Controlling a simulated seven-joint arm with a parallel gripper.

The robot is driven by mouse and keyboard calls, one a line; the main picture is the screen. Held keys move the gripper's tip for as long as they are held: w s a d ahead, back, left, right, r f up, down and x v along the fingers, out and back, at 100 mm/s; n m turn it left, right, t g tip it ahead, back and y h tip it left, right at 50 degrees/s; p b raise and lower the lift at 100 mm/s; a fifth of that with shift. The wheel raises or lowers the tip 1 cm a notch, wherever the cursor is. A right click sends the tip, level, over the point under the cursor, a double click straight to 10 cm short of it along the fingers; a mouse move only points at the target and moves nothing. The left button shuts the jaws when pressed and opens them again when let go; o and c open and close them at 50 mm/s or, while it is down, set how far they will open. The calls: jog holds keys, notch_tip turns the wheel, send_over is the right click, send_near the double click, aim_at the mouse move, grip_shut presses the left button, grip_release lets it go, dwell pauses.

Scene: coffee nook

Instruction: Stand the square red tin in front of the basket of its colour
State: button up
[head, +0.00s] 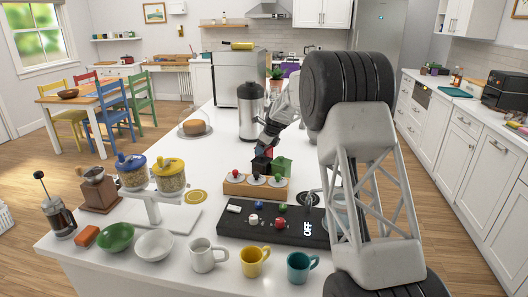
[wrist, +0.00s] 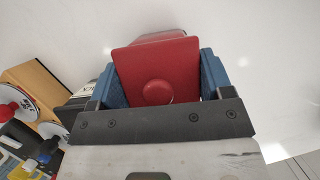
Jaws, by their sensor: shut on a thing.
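The square red tin (wrist: 157,70) fills the space between the blue finger pads of my gripper (wrist: 158,88) in the wrist view. Its square lid with a round red knob faces the camera. My gripper is shut on it. I cannot tell whether the red tin touches the counter. I cannot make out a red basket in either view.
A tall steel urn (head: 251,112) and a domed cake (head: 195,127) stand behind. Mugs and bowls line the front edge. White counter (head: 222,150) lies clear left of the tins.

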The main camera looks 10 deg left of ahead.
notch_tip(320, 180, up, 18)
dwell(0.6)
jog(key=shift+f, duration=0.1)
dwell(0.4)
jog(key=s+a+f, duration=0.7)
jog(key=s, duration=0.4)
jog(key=shift+f, duration=0.35)
notch_tip(320, 180, down, 6)
jog(key=shift+f, duration=0.15)
jog(key=shift+f, duration=0.1)
dwell(0.3)
jog(key=shift+f, duration=1.75)
jog(key=shift+f, duration=0.15)
